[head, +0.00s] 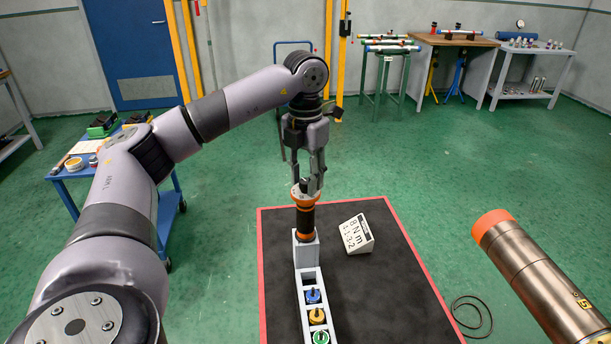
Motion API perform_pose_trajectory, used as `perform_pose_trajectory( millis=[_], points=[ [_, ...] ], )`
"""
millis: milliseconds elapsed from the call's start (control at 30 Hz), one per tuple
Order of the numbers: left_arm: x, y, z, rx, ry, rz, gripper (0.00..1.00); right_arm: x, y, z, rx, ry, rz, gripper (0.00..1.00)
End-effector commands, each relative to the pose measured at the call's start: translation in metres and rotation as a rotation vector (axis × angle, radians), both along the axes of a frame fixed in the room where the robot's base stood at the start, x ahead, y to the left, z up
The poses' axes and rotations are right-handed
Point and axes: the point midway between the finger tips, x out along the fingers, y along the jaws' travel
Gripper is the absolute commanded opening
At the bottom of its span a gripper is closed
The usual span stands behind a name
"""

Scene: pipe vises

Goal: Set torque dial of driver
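The driver (305,221) stands upright in a light grey holder (307,253) on the dark mat. It has a black grip, an orange collar below and an orange ring with a pale top face at its upper end. My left gripper (308,186) points straight down at this upper end. Its fingertips overlap the top in the picture, and I cannot tell whether they touch or grip it. Dial markings are too small to read. A white sign (356,234) right of the driver seems to read "8 N m" above a row of digits. My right gripper is out of view.
Blue (312,296), yellow (317,316) and green (321,338) round pieces sit in the rack in front of the driver. A metallic cylinder with an orange end (530,270) fills the lower right. A blue cart (75,170) stands left. The mat's right side is mostly clear.

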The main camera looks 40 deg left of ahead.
Motion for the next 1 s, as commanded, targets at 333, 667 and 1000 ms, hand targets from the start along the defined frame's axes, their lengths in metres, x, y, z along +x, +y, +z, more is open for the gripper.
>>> perform_pose_trajectory(
  millis=[333, 667, 1000],
  points=[
    [0.0001, -0.0002, 0.0002, 0.000, 0.000, 0.000, 0.09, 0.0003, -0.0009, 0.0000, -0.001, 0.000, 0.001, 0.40],
    [0.0002, -0.0003, 0.0003, 0.000, 0.000, -0.003, 0.00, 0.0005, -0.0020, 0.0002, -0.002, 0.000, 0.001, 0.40],
    [0.0006, -0.0006, 0.0006, -0.001, 0.000, -0.113, 0.00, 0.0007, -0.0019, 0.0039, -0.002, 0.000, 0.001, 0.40]
  ],
)
